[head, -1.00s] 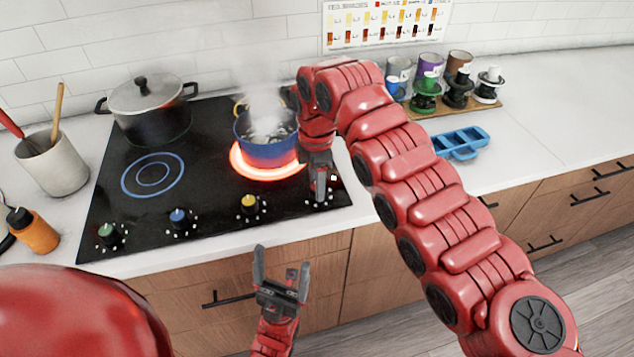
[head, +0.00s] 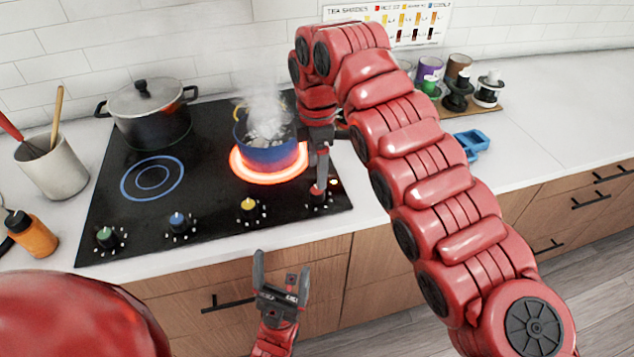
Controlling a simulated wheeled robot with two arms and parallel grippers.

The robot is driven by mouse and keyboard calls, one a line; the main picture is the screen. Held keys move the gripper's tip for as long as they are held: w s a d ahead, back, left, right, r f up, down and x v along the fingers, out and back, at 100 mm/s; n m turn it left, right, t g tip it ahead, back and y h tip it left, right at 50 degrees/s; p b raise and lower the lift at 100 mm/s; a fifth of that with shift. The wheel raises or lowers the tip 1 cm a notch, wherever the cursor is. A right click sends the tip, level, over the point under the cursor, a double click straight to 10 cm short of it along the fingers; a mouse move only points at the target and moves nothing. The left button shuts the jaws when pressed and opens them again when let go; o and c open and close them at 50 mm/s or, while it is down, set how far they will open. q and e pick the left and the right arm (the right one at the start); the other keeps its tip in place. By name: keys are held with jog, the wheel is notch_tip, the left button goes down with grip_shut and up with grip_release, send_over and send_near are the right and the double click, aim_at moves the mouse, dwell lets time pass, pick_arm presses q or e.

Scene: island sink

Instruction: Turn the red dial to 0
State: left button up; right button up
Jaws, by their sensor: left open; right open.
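The red dial (head: 317,194) sits at the right end of the row of dials on the black cooktop's front edge. My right gripper (head: 321,178) points down just above and behind the red dial, its finger partly covering the view there. It is open, and I cannot tell whether it touches the dial. The burner (head: 240,172) under the blue pot (head: 265,140) glows orange-red, and the pot steams. My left gripper (head: 280,284) is open and empty in front of the cabinet, below the counter edge. The dial's pointer setting is too small to read.
Yellow (head: 248,204), blue (head: 178,222) and green (head: 105,236) dials line the cooktop's front. A lidded pot (head: 148,112) stands at the back left. A utensil crock (head: 52,165) and an orange bottle (head: 32,234) stand left. Counter to the right is mostly clear.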

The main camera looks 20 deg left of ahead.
notch_tip(320, 180, up, 3)
notch_tip(320, 180, up, 8)
jog(key=p, duration=0.9)
send_over(316, 190)
jog(key=shift+r, duration=0.1)
